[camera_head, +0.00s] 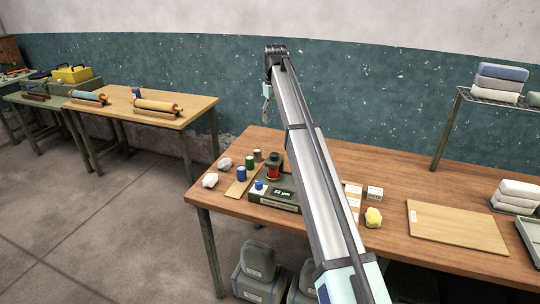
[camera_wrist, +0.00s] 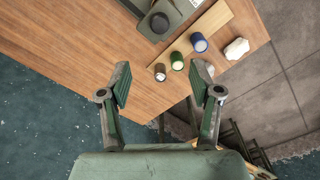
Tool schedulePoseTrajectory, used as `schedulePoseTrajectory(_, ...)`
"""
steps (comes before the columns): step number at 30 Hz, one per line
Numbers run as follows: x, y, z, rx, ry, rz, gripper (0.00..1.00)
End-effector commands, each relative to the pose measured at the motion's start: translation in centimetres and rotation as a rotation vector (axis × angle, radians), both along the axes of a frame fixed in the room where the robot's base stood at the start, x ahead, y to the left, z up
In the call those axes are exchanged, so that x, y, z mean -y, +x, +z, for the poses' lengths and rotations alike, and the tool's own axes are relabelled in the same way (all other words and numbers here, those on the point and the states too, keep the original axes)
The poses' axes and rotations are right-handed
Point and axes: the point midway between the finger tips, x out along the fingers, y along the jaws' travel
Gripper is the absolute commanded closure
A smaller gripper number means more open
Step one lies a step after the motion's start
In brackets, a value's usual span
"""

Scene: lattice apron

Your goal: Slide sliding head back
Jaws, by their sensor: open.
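The device with the sliding head is a dark green-grey unit (camera_head: 283,198) on the brown workbench, with a small lit display on its front. Its dark head (camera_head: 274,160) stands upright at the back, with a red part below it. My gripper (camera_wrist: 161,82) is open and empty, high above the bench's back edge and apart from the device. In the head view my gripper (camera_head: 266,104) is small, against the green wall.
A wooden strip (camera_wrist: 190,42) beside the device bears several small coloured cylinders, including a blue one (camera_wrist: 199,43) and a green one (camera_wrist: 177,61). White lumps (camera_head: 210,180) lie at the bench's left end. A yellow lump (camera_head: 373,217) and a board (camera_head: 456,227) lie to the right.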

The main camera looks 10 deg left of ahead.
Motion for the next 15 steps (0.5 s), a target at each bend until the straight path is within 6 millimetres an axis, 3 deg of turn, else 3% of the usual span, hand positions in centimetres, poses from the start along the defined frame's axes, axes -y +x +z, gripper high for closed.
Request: schedulePoseTrajectory(15, 0.1, -0.2, -9.6, -0.003, -0.001, -0.003, 0.36)
